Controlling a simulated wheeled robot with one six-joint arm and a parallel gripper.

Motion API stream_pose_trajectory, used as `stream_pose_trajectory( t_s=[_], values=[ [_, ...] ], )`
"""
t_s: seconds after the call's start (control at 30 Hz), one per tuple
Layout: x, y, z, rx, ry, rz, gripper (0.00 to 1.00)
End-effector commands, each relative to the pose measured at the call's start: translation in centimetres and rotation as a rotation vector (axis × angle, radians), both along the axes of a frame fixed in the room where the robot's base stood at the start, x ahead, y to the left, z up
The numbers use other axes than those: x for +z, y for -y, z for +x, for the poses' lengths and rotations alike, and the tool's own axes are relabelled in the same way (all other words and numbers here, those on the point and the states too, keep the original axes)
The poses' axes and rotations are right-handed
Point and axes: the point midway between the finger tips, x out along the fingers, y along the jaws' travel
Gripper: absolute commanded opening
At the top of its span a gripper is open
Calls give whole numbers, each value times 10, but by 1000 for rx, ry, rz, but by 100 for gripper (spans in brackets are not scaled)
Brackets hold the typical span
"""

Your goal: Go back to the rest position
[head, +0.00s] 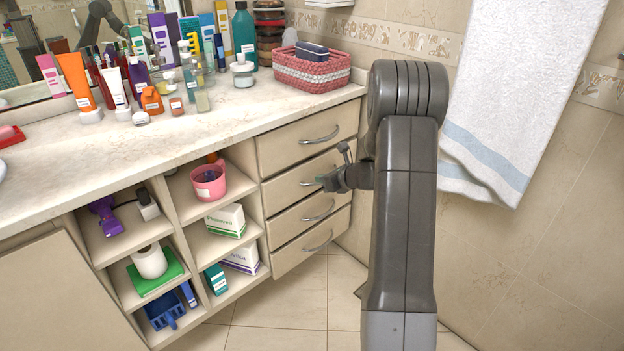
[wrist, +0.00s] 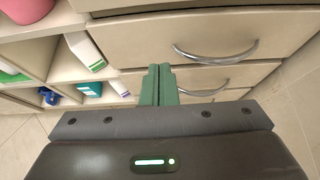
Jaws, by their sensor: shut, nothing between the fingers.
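My gripper (head: 322,180) is in front of the drawer stack at the right end of the vanity, near the second drawer (head: 300,178) in the head view. In the wrist view, the green fingers of my gripper (wrist: 159,70) are together with nothing between them. A drawer handle (wrist: 215,52) lies ahead and to the right of the fingertips there, and another handle is lower down. The drawers look shut. In the head view my arm covers part of the wall and floor to the right of the cabinet.
The countertop (head: 200,135) holds several bottles and tubes and a pink basket (head: 311,75). Open shelves left of the drawers hold a pink cup (head: 208,182), boxes (head: 226,220) and a paper roll (head: 150,261). A white towel (head: 515,90) hangs at right. The tiled floor (head: 295,300) in front looks clear.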

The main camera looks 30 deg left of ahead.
Motion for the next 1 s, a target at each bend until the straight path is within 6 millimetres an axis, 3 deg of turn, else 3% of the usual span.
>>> stream_pose_trajectory(
  t_s=[0.2,0.6,0.77,1.0],
  values=[
    [10,17,-6,1,0,0,0],
    [10,17,-6,1,0,-1,0],
    [2,5,-3,3,-2,0,0],
    [-21,-31,10,3,-1,-1,0]
  ],
)
